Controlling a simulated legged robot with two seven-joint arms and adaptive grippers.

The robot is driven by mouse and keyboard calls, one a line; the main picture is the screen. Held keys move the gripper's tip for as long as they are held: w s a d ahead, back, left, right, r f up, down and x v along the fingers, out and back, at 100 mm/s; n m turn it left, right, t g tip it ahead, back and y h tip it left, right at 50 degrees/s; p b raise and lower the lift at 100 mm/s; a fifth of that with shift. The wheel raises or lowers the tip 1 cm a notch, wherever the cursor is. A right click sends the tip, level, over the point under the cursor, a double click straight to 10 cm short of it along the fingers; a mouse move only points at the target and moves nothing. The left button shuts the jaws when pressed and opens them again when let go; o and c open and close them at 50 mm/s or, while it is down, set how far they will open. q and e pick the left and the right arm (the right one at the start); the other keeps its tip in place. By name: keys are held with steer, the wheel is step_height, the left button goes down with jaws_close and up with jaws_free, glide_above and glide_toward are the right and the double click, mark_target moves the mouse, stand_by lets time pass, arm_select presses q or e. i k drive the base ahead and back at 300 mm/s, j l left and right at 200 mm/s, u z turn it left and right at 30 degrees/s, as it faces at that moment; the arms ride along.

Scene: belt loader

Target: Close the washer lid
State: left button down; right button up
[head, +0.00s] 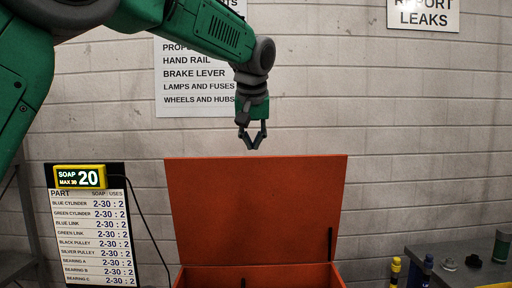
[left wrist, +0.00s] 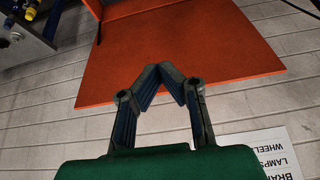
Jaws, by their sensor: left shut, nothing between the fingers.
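The orange washer lid (head: 256,208) stands raised, nearly upright, at the back of the orange washer body (head: 270,278) in the head view. My left gripper (head: 252,145) is shut and empty, pointing down, with its fingertips just above the lid's top edge in the picture. In the left wrist view, the shut fingertips (left wrist: 162,70) overlap the orange lid (left wrist: 200,52) near its edge. I cannot tell whether they touch it. A dark strut (head: 330,244) shows at the lid's right side. The inside of the washer is mostly hidden. My right gripper is not in view.
A soap chart (head: 95,230) with a yellow display (head: 80,177) and a cable stands left of the washer. A grey table (head: 460,260) with dark parts and bottles is at the right. A block wall with signs (head: 200,80) is close behind the lid.

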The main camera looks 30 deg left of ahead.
mark_target(265, 209)
steer(key=i+j, duration=0.65)
steer(key=i, duration=0.1)
